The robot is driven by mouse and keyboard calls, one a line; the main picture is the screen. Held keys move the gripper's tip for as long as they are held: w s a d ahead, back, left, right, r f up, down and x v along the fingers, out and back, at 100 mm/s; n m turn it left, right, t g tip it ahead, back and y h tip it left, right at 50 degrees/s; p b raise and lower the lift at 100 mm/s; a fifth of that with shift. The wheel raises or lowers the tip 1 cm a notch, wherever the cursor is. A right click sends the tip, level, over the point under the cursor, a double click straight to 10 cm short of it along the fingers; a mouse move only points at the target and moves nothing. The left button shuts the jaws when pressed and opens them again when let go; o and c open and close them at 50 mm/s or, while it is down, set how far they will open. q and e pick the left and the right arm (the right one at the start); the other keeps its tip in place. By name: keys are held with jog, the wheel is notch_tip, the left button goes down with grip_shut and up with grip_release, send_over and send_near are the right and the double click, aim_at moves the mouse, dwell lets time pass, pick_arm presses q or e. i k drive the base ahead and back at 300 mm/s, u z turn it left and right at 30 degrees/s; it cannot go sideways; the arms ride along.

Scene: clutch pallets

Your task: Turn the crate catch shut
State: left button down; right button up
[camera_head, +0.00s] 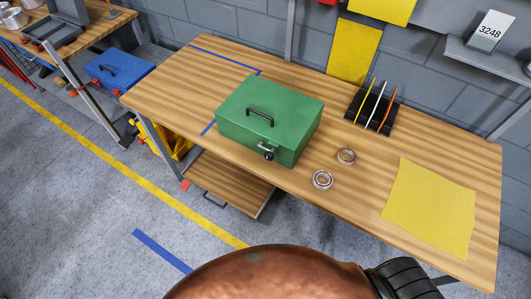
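A green crate (257,129) with its lid down sits on the wooden workbench, left of the middle of the bench top. A black carry handle (261,114) is on the lid. The crate catch (267,150) is a small dark and silver fitting on the front face, near the right end, just under the lid edge. It is too small to tell which way it is turned. Neither of my grippers is in view, and nothing touches the crate or its catch.
Two metal rings (322,180) (346,156) lie right of the crate. A dark rack (371,110) with coloured strips stands behind them. A yellow sheet (429,207) lies at the bench's right end. The bench (180,86) is clear left of the crate. A lower shelf (225,180) is underneath.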

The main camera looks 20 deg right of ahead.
aim_at(269, 155)
jog(key=z, duration=0.05)
jog(key=k, duration=1.15)
jog(key=u, duration=0.8)
jog(key=i, duration=1.25)
jog(key=z, duration=0.8)
